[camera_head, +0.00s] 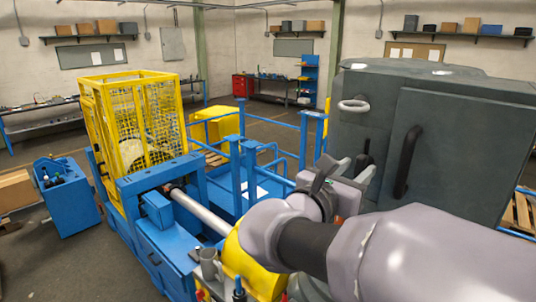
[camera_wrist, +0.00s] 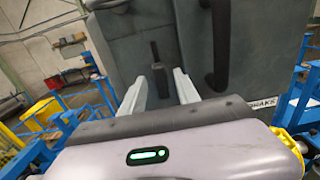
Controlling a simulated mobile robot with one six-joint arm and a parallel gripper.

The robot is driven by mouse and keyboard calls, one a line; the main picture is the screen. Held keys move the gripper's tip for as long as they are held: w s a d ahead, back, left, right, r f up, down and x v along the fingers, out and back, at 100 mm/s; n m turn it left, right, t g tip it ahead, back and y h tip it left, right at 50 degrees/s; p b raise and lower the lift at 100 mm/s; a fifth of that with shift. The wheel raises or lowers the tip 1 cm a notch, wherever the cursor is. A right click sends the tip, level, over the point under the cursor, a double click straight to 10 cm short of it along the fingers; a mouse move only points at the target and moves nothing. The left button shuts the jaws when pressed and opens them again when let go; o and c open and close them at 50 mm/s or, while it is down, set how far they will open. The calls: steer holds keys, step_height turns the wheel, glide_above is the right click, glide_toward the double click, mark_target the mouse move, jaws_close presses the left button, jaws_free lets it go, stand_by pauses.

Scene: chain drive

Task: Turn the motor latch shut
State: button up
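The black latch (camera_head: 364,152) stands roughly upright on the front of a large dark grey motor housing (camera_head: 455,130); I take it to be the motor latch. Its lower part is hidden by my gripper in the head view. My gripper (camera_head: 347,168) is in front of the housing, with its pale fingers apart. In the wrist view the latch (camera_wrist: 159,72) shows between the two open fingers (camera_wrist: 158,86), beyond or near their tips. I cannot tell whether they touch it. Nothing is held.
A curved black handle (camera_head: 406,162) is on the housing right of the latch, and a pale ring (camera_head: 353,105) is above left. Blue railings (camera_head: 235,160) stand left of my gripper. A yellow mesh cage (camera_head: 140,125) and steel shaft (camera_head: 203,212) are further left.

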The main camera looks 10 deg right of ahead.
steer(key=shift+x, duration=1.4)
steer(key=shift+c, duration=0.5)
steer(key=shift+a, duration=0.1)
jaws_close()
